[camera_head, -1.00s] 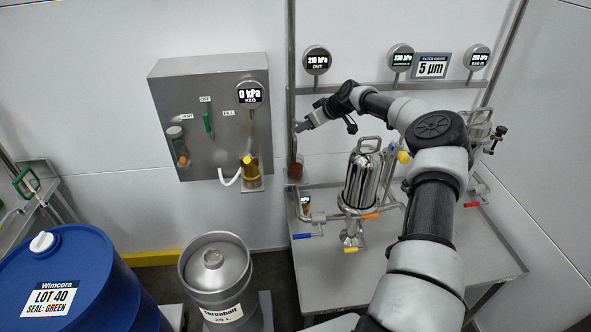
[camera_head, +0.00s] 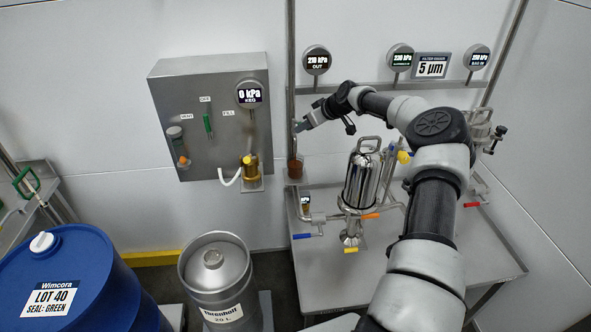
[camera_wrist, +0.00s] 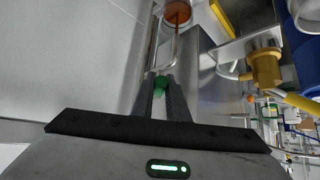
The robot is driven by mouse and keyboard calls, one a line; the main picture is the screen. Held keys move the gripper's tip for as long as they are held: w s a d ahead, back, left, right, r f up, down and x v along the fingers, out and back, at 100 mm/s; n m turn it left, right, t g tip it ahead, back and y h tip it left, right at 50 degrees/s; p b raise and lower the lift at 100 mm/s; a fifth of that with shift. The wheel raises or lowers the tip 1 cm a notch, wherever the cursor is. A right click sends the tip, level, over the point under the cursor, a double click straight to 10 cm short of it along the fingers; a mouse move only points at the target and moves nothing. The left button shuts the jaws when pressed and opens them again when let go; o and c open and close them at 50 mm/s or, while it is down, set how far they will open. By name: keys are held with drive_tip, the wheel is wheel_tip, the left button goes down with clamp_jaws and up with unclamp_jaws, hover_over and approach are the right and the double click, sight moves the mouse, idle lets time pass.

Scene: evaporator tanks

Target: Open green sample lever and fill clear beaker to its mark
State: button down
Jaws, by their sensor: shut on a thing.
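My gripper (camera_wrist: 160,88) is shut on the green sample lever (camera_wrist: 160,81), whose green shows between the fingertips in the wrist view. In the head view my gripper (camera_head: 299,127) is beside the vertical pipe, and the lever is too small to make out there. The clear beaker (camera_head: 295,169) stands upright below my gripper and holds reddish-brown liquid. It also shows at the top of the wrist view (camera_wrist: 177,13), below a thin bent metal tube (camera_wrist: 172,50). The beaker's mark cannot be made out, so the level against it cannot be told.
A steel panel (camera_head: 170,95) with a green lever at OFF and a yellow fitting (camera_head: 249,168) is left of the beaker. A steel filter housing (camera_head: 363,180) stands on the metal table (camera_head: 440,275) under my arm. A keg (camera_head: 215,265) and blue drum (camera_head: 85,265) are front left.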

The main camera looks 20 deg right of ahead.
drive_tip(key=shift+a+r+m+t+h, duration=0.1)
drive_tip(key=shift+a+m+t+h, duration=0.3)
drive_tip(key=shift+a+m+h, duration=0.65)
drive_tip(key=m+b, duration=0.1)
drive_tip(key=m+h+b, duration=0.1)
drive_tip(key=b, duration=0.1)
drive_tip(key=shift+s+a+m+h, duration=0.15)
drive_tip(key=shift+a+m+h, duration=0.1)
drive_tip(key=shift+m, duration=0.1)
drive_tip(key=m+h+b, duration=0.1)
drive_tip(key=b, duration=0.2)
drive_tip(key=a+f+m+h+b, duration=0.1)
drive_tip(key=b, duration=0.2)
drive_tip(key=shift+r+m, duration=0.25)
drive_tip(key=shift+m, duration=0.05)
